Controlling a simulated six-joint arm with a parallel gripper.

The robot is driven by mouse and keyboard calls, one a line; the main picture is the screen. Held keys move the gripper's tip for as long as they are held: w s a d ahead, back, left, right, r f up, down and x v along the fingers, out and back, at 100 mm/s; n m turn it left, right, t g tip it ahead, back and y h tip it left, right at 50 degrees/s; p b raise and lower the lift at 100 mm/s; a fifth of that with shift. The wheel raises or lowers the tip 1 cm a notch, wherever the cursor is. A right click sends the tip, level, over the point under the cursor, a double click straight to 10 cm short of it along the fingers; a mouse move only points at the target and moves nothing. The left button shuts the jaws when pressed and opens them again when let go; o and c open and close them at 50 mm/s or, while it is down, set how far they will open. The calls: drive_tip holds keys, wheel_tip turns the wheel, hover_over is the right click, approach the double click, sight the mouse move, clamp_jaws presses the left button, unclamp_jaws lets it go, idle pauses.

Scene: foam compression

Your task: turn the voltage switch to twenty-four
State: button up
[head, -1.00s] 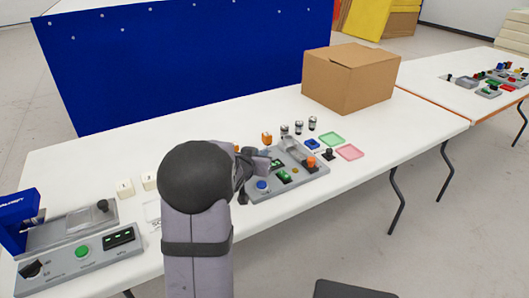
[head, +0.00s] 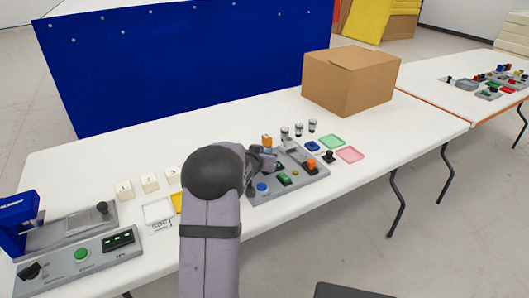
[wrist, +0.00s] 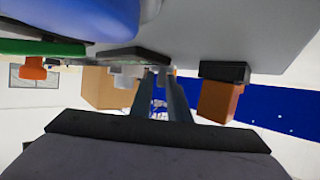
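A grey control panel (head: 258,193) on the white table carries a blue button (head: 262,188), a green rocker (head: 284,179), an orange knob (head: 311,163) and other controls. A second grey panel (head: 62,272) at the left has a black rotary knob (head: 31,271), a green button (head: 82,254) and a dark display (head: 117,241). The labels are too small to read, so I cannot tell which control is the voltage switch. My gripper (head: 268,158) is over the back left of the middle panel. In the wrist view, its two fingers (wrist: 162,95) stand apart with nothing between them.
A cardboard box (head: 345,82) stands at the back right of the table, and a blue partition (head: 180,60) rises behind. Small lamps (head: 298,129), green and pink trays (head: 349,154) and white tiles (head: 150,183) lie around the panels. My arm covers the front middle.

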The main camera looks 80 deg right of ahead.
drive_tip(key=shift+d+f, duration=0.1)
drive_tip(key=shift+d, duration=0.05)
clamp_jaws()
